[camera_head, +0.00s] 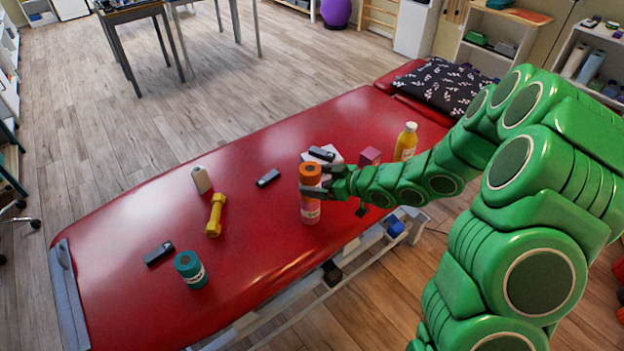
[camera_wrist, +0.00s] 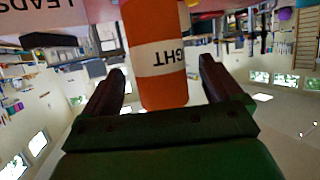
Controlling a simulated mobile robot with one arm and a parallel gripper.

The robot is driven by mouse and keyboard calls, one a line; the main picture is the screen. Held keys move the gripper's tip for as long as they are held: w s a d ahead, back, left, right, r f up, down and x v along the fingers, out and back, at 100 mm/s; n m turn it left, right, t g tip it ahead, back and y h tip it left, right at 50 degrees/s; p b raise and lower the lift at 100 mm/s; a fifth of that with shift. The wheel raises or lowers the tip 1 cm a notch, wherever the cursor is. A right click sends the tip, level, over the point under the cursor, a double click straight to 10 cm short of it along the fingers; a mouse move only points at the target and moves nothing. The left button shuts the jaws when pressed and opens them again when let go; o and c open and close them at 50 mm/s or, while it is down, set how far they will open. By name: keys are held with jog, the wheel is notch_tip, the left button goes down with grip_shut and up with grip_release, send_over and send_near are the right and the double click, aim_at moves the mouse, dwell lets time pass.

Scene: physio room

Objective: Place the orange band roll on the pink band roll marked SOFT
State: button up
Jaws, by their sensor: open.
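The orange band roll (camera_head: 310,172) stands upright on top of the pink band roll (camera_head: 310,203), roughly in line with it, and the two appear to touch. The pink roll stands on the red treatment table; its label is too small to read. My gripper (camera_head: 320,181) is at the height of the orange roll, its open fingers to either side of it. In the wrist view, which is upside down, the orange roll (camera_wrist: 156,50) shows a white label ending in "GHT" between the spread fingers (camera_wrist: 160,92). The pink roll cannot be made out there.
A white box lies behind my gripper.

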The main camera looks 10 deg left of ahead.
jog(key=v, duration=0.9)
jog(key=shift+d, duration=0.1)
jog(key=w+d+r+m+t+h, duration=0.2)
jog(key=d+h, duration=0.2)
jog(key=d, duration=0.2)
jog(key=w+d+r+m+t+h, duration=0.1)
jog(key=w+d+r+m+h, duration=0.15)
jog(key=d+h, duration=0.35)
jog(key=s+d+r+m+g+h, duration=0.1)
jog(key=s+d+r+m+h, duration=0.35)
jog(key=s+d, duration=0.4)
jog(key=s+d+r+m+g, duration=0.2)
jog(key=s+r+g, duration=0.15)
jog(key=s, duration=0.85)
jog(key=s+a+r+m+g+y, duration=0.1)
jog(key=s+a, duration=0.3)
jog(key=s, duration=0.5)
jog(key=s+a+r+m+g+y, duration=0.1)
jog(key=s+a+g, duration=0.3)
jog(key=s, duration=0.6)
jog(key=shift+s+a+r+m, duration=0.15)
jog(key=shift+a+r+m, duration=0.2)
jog(key=shift+r, duration=0.1)
